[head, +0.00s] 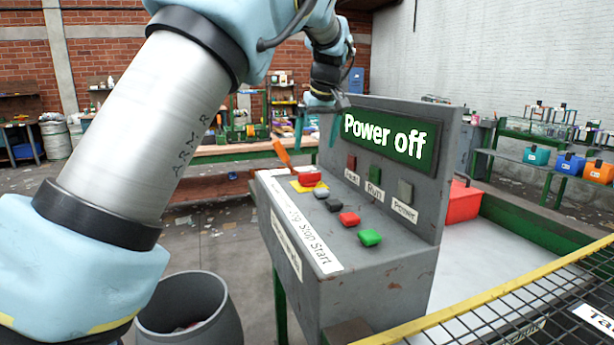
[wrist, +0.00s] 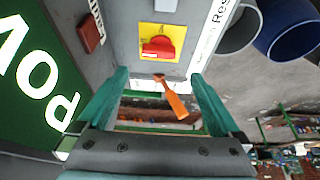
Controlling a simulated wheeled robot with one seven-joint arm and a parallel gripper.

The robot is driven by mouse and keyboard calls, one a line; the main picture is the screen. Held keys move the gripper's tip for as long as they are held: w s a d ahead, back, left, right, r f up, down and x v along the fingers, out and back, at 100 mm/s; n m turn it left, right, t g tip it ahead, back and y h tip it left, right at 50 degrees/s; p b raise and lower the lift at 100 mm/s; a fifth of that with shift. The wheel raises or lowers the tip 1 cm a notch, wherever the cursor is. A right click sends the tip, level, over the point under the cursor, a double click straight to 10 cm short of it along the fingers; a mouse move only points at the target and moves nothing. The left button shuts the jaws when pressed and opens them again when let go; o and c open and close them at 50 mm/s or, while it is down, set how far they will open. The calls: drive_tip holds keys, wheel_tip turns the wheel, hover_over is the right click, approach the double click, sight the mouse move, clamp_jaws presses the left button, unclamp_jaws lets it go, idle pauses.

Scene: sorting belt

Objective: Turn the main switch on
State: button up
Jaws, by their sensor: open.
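The grey control console (head: 385,275) stands in the middle of the head view, its green display (head: 390,138) reading "Power off". An orange lever (head: 283,153), probably the main switch, sticks up at an angle from the console's far left end. In the wrist view the orange lever (wrist: 172,98) shows between my fingers and beyond the panel edge, with its narrow end at the console. My gripper (wrist: 161,78) is open, with teal fingers apart and nothing visibly held. In the head view my gripper (head: 318,122) hangs above the console's far end, apart from the lever.
A red mushroom button (head: 309,179) sits on a yellow plate near the lever. Several push buttons, including a green one (head: 369,237), line the panel. Fault, Run and Power lamps (head: 405,190) are below the display. A grey bin (head: 187,310) stands left; mesh guarding (head: 520,310) is at right.

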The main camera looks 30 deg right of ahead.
sight(310, 173)
drive_tip(key=p+x, duration=0.3)
drive_tip(key=x, duration=0.7)
drive_tip(key=shift+w+d+f, duration=0.1)
drive_tip(key=shift+f, duration=0.2)
drive_tip(key=c, duration=1.2)
drive_tip(key=shift+o, duration=0.2)
